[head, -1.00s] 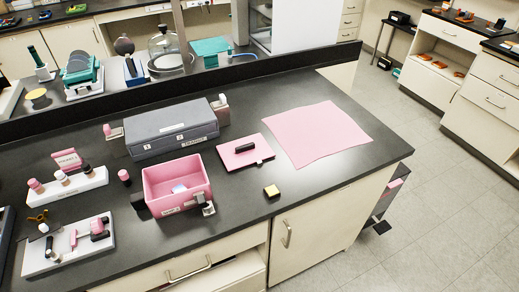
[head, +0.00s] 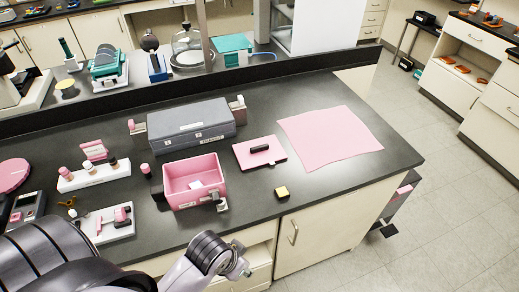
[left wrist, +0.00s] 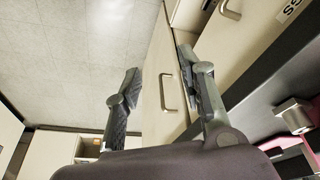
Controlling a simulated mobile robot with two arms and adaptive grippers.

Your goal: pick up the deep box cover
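The deep box cover, a flat pink plate with a black bar handle, is the pink lid (head: 277,155) lying flat on the black bench in the head view. My left arm comes in from the bottom left, low in front of the bench. My left gripper (left wrist: 158,82) shows in the left wrist view with its two fingers apart and nothing between them. It faces the cabinet front and floor, away from the cover. My right gripper is not in view.
A grey case (head: 190,128) stands behind the box. A pink sheet (head: 330,138) lies right of the cover. A small yellow block (head: 282,192) sits near the front edge. White trays (head: 94,177) with small items are at left. A drawer handle (left wrist: 169,92) is close to the left gripper.

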